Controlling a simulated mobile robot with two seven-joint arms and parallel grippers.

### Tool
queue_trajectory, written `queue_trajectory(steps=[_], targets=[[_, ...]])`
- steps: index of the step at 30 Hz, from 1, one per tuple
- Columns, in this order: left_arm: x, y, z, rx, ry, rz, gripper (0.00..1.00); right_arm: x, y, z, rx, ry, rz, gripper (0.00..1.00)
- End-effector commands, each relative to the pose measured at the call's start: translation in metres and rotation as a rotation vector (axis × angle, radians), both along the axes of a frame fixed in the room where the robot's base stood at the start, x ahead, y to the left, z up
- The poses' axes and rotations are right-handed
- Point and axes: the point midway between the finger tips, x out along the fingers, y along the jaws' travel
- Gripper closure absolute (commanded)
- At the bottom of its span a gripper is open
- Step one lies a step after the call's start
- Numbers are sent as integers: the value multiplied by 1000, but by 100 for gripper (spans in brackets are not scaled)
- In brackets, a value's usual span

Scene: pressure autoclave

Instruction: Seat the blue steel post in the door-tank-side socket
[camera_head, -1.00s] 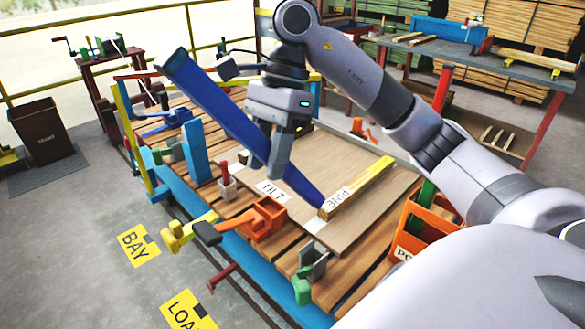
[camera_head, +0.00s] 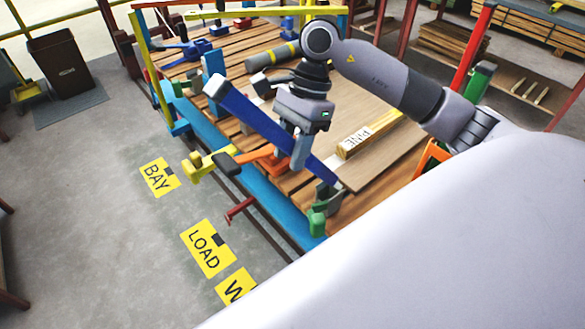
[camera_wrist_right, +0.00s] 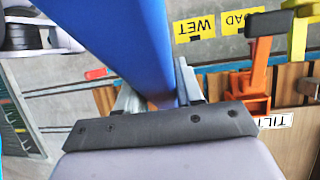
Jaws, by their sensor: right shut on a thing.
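The blue steel post (camera_head: 257,120) is held tilted in the head view, with its upper end at the left and its lower end at the right. My right gripper (camera_head: 299,152) is shut on its middle. In the wrist view, the post (camera_wrist_right: 138,45) runs between the two fingers (camera_wrist_right: 160,98). The post's lower end overlaps a grey bracket-like socket (camera_head: 327,193) with a green clamp (camera_head: 317,220) at the front edge of the deck. I cannot tell whether they touch, or whether this is the door-tank-side socket. My left gripper is out of view.
A yellow timber marked PINE (camera_head: 370,134) lies on the board (camera_head: 388,155) behind the post. A light blue upright (camera_head: 212,64) stands at the left. The floor in front is mostly clear.

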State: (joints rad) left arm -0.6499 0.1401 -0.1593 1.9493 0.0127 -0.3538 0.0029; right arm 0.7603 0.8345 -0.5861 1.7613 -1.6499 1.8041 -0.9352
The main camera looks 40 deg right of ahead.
Motion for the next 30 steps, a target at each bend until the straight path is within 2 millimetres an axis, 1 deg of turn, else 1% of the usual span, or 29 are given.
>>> queue_trajectory(steps=[1, 3, 10, 16, 18, 23, 24, 25, 26, 30], targets=[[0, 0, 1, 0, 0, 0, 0, -1, 0, -8, 2, 2, 1, 100], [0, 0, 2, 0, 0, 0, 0, 0, 1, -17, 2, 0, 1, 100], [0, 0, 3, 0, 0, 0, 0, 0, 0, -32, 2, -1, 0, 100], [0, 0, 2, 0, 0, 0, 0, 0, 0, -60, 2, 0, 0, 100], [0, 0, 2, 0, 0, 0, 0, 0, 0, -63, 1, -3, 0, 100], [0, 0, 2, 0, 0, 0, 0, 0, 1, -64, 2, -2, 1, 100], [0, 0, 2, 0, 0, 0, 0, 0, 1, -65, 2, 1, 1, 51], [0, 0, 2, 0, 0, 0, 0, 0, 1, -65, 2, 1, 1, 41], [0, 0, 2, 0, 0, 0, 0, 0, 1, -65, 1, 1, 1, 38], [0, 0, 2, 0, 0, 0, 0, 0, 1, -64, 1, 0, 1, 38]])
